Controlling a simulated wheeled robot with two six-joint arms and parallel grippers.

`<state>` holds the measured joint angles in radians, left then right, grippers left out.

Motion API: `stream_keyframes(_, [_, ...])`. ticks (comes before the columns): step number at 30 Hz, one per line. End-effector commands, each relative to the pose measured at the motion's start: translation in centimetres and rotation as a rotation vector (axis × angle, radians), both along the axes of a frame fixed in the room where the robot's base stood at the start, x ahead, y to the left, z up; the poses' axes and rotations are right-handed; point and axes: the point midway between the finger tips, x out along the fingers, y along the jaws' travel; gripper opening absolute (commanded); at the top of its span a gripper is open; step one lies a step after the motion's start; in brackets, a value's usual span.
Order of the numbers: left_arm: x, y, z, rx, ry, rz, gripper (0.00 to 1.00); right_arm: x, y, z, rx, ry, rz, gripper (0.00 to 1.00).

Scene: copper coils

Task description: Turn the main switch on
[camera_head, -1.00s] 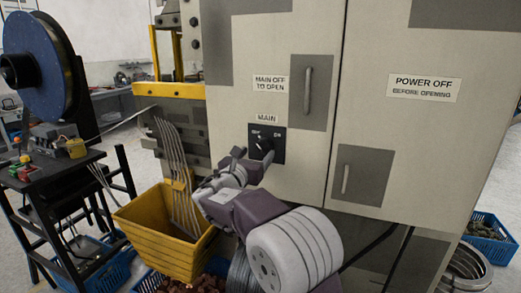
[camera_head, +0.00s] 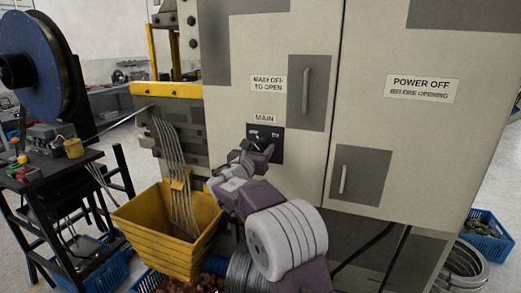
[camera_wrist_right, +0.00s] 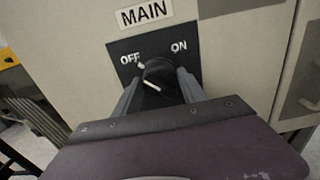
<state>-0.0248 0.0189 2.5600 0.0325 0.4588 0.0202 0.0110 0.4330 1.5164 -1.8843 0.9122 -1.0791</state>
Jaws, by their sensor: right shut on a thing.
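The main switch is a black round knob (camera_wrist_right: 158,75) on a dark square plate (camera_head: 278,152) on the cabinet front, under the MAIN label (camera_head: 264,118). The plate reads OFF at upper left and ON at upper right in the right wrist view. The white line on the knob slants up and left, toward the OFF side. My right gripper (camera_wrist_right: 160,90) is shut on the knob, one grey finger on each side. In the head view my right gripper (camera_head: 257,149) covers much of the knob and plate. My left gripper is not in view.
The beige cabinet (camera_head: 400,140) has handles (camera_head: 305,92) beside and above the switch. A yellow bin (camera_head: 165,232) stands below left of it. A black stand with a blue reel (camera_head: 38,55) is at far left. A blue crate (camera_head: 488,240) lies at right.

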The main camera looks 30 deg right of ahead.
Motion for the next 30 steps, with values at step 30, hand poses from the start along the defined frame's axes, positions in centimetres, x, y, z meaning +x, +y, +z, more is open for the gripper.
stream_keyframes(30, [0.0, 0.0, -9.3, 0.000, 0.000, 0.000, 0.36, 0.0, 0.0, -0.5, 0.505, -0.591, -0.001, 0.08])
